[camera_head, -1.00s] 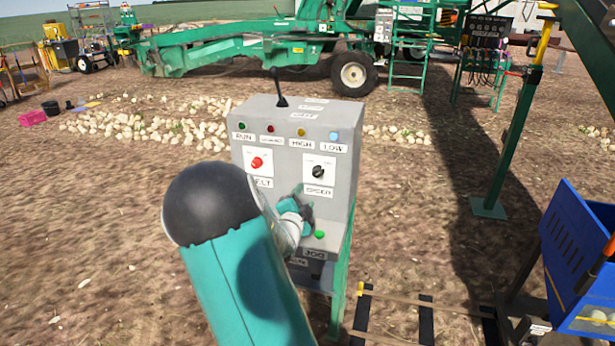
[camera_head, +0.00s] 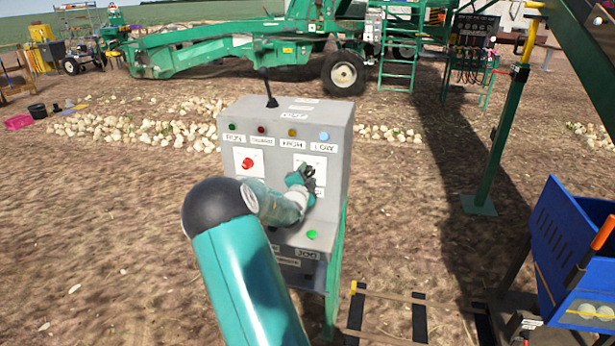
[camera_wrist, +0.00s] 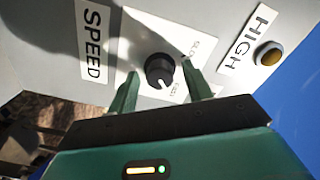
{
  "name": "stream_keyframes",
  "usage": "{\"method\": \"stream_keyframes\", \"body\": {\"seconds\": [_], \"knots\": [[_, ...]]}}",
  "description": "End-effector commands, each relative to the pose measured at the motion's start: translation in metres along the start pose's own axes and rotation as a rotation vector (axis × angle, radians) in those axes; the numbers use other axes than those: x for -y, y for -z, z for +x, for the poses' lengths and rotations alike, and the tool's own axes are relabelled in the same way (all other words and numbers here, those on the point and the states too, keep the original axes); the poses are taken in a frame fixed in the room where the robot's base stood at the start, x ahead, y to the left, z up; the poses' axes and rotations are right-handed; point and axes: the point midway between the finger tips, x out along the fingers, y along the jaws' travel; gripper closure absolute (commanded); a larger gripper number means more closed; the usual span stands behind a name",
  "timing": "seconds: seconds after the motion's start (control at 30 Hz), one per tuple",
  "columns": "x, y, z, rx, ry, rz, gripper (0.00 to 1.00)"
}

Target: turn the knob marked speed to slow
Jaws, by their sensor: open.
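The black speed knob (camera_wrist: 160,70) sits on a white plate in the wrist view, beside the label SPEED (camera_wrist: 92,42). Small lettering at the plate's edge is hard to read; one word looks like SLOW (camera_wrist: 203,48). The knob's white pointer line faces the lower right of that view. My gripper (camera_wrist: 158,88) is open, with its two green fingers on either side of the knob and nothing held. In the head view my gripper (camera_head: 303,178) is at the grey control box (camera_head: 335,200) and covers most of the knob.
A red knob (camera_head: 247,163) is on the left of the box, and a green button (camera_head: 312,235) is below my gripper. A yellow HIGH lamp (camera_wrist: 268,54) is close by. A blue bin (camera_head: 570,235) stands at the right, with rails on the ground before it.

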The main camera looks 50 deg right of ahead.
Motion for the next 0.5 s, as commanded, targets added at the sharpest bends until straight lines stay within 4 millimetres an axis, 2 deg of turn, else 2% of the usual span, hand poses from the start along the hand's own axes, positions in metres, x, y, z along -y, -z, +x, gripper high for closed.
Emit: {"method": "stream_keyframes", "body": {"seconds": [0.23,0.27,0.47,0.5], "knots": [[0.0003,0.0003,0.0013,0.0,0.0,0.0,0.5],[0.0003,0.0003,0.0012,0.0,0.0,0.0,0.54],[0.0003,0.0002,0.001,0.0,0.001,0.0,0.93],[0.0003,0.0002,0.001,0.0,0.001,0.0,0.95]]}}
